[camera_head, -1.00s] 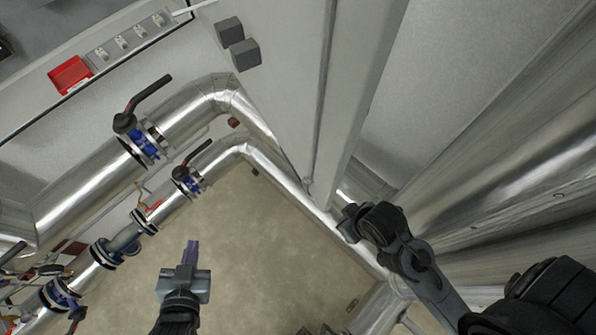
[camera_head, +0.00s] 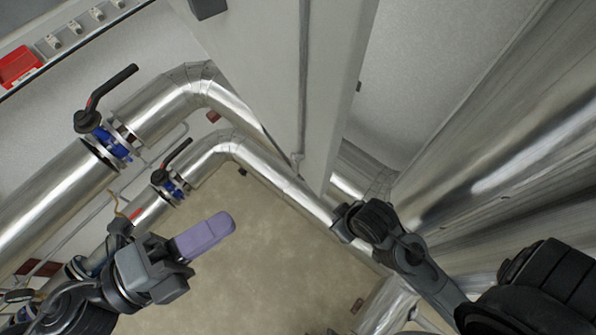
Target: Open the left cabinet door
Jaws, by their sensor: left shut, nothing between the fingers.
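A tall pale grey metal cabinet (camera_head: 255,60) stands at the top middle, seen from steeply above, with a vertical seam and edge running down its right side. I cannot make out a door handle or which panel is the left door. A dark block (camera_head: 208,7) on it is cut by the top edge. My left gripper (camera_head: 218,231) is at the lower left, its purple fingers shut and empty, pointing right and slightly up, apart from the cabinet. My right gripper (camera_head: 346,222) is mostly hidden by its wrist, near the cabinet's lower corner, so its jaws do not show.
Shiny pipes (camera_head: 50,195) with a black-handled valve (camera_head: 92,118) and a second valve (camera_head: 165,178) run along the left and below the cabinet. Large metal cylinders (camera_head: 500,150) fill the right. A red box (camera_head: 18,68) is at upper left. Bare floor (camera_head: 270,250) lies in the middle.

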